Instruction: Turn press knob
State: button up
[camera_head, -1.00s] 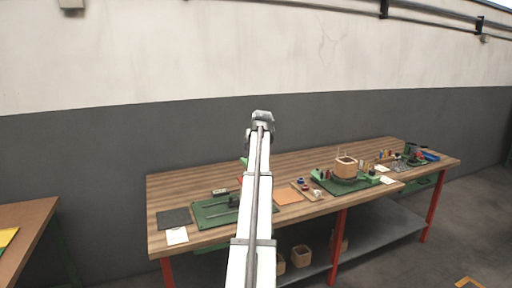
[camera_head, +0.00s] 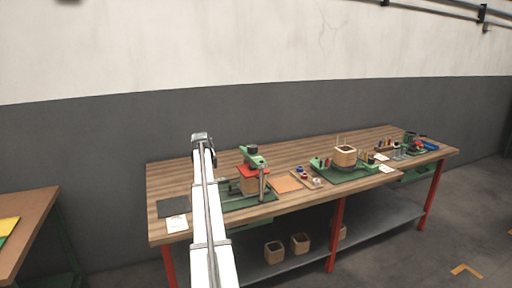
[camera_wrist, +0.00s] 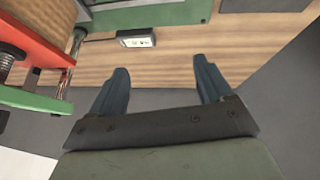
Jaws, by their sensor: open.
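The press (camera_head: 252,172) stands on a green base at the left part of the long workbench. It has a green top arm, a red plate and a wooden block under the plate. A dark knob (camera_head: 252,149) sits on top of it. In the wrist view, part of the press (camera_wrist: 35,45) with its red plate and green bars shows at the left edge; the knob is not seen there. My gripper (camera_wrist: 160,65) is open, with nothing between its two dark fingers. It is to one side of the press, above the bench's wooden top. The head view does not clearly show the fingers.
A small labelled meter (camera_wrist: 136,39) lies on the bench ahead of my fingers. A dark mat (camera_head: 173,207) and a white card (camera_head: 176,224) lie at the bench's left end.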

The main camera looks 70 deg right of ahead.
notch_tip(320, 180, down, 5)
jog(key=d+g+h, duration=0.1)
jog(key=g, duration=0.2)
jog(key=m+g+h, duration=0.7)
jog(key=m+g, duration=0.5)
jog(key=m, duration=0.6)
send_near(253, 149)
jog(key=w, duration=0.3)
jog(key=x, duration=1.4)
jog(key=shift+s+d+r, duration=0.2)
jog(key=shift+d, duration=0.1)
jog(key=c, duration=1)
jog(key=shift+o, duration=0.2)
jog(key=shift+y, duration=0.3)
